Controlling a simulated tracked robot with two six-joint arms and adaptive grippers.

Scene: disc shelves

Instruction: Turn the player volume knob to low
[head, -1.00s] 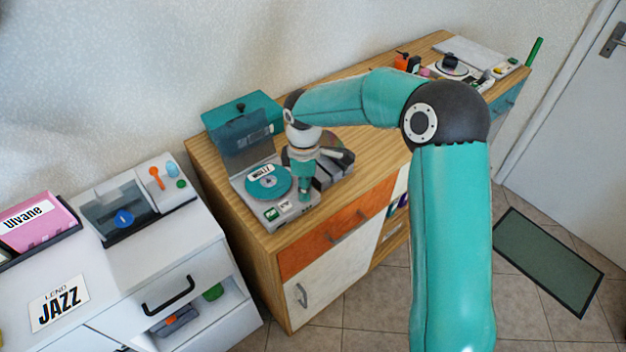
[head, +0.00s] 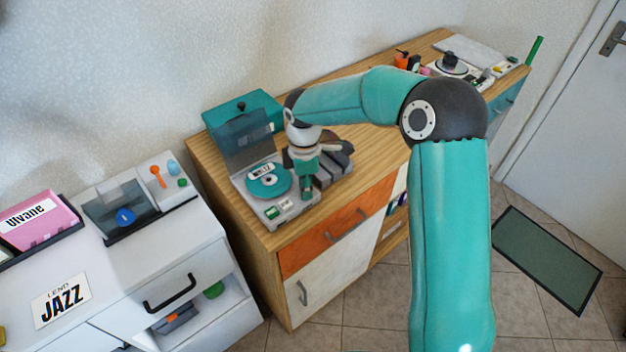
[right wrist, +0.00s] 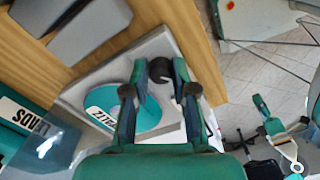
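The grey disc player (head: 245,196) stands at the left end of the wooden cabinet, with its dark see-through lid (head: 247,146) raised. A teal disc (head: 266,186) lies on it. My right gripper (head: 306,194) points down over the player's front right corner and hides the knob there in the head view. In the right wrist view, a dark round knob (right wrist: 160,70) sits between the spread fingertips of my right gripper (right wrist: 159,78). One finger is on each side of it; I cannot tell whether they touch it. The knob's setting is not readable. My left gripper is not in view.
Grey upright slots (head: 335,165) stand right beside the gripper. A teal box (head: 215,118) is behind the player. A white cabinet (head: 190,258) with a part-open drawer stands at the left. The wooden top (head: 375,145) is mostly clear toward the middle.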

